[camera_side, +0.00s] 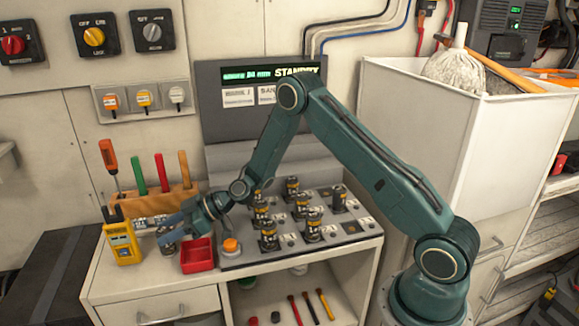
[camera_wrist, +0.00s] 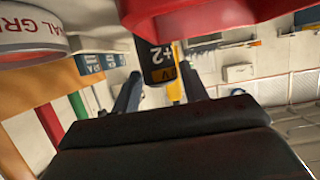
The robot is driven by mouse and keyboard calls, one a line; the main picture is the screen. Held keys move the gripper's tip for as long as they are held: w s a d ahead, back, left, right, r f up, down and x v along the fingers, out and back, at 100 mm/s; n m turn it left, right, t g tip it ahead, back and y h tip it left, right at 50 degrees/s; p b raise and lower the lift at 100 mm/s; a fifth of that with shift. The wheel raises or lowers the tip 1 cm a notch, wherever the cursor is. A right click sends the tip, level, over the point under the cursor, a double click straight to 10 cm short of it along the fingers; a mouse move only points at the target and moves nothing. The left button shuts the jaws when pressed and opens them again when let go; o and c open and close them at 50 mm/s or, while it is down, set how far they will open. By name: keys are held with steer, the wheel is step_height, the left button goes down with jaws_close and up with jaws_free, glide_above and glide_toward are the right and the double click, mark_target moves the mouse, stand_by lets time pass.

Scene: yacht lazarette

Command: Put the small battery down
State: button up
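The small battery (camera_side: 167,244) is a dark cylinder at the left of the bench, between the yellow meter and the red tray. In the wrist view the small battery (camera_wrist: 158,65) shows black with "+2" lettering, between my fingertips. My gripper (camera_side: 172,231) reaches down to the left, with its fingers along both sides of the battery; they also show in the wrist view (camera_wrist: 160,80). The fingers appear closed on it. I cannot tell whether its lower end touches the bench.
The red tray (camera_side: 198,267) stands just right of the battery, and the yellow meter (camera_side: 122,243) to its left. A wooden tool rack (camera_side: 155,201) stands behind. A grey panel (camera_side: 290,236) with several upright batteries and an orange button (camera_side: 231,245) lies to the right. Bench space in front is clear.

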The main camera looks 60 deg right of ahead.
steer(key=c, duration=0.8)
steer(key=shift+c, duration=0.2)
steer(key=shift+r, duration=0.15)
step_height(320, 180, up, 20)
stand_by(0.5)
